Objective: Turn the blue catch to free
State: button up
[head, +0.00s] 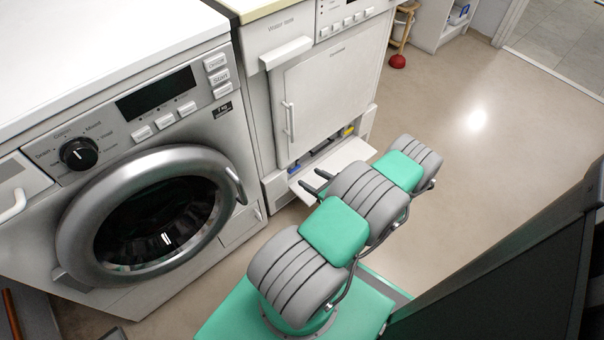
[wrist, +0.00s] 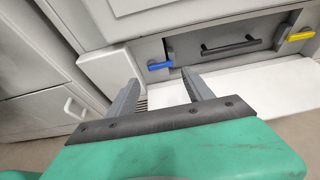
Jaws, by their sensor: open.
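The blue catch (wrist: 160,66) is a small lever at the left end of a dark recess low in the white appliance. In the wrist view it lies nearly level. It also shows in the head view, small, as the blue catch (head: 294,168). My gripper (wrist: 160,78) is open and empty, its two dark fingers pointing toward the recess with the catch appearing between and just beyond the tips. In the head view my gripper (head: 312,180) is over the lowered white flap. I see no contact with the catch.
A yellow catch (wrist: 301,36) sits at the recess's right end, with a black handle (wrist: 230,45) between. The white flap (head: 345,158) juts out below. A washing machine (head: 150,125) stands left. Open floor (head: 470,160) lies right; a red ball (head: 397,61) is farther back.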

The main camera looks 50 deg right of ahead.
aim_at(295, 168)
jog(key=b+x, duration=0.2)
jog(key=x, duration=0.5)
jog(key=shift+w, duration=0.25)
jog(key=shift+c, duration=0.2)
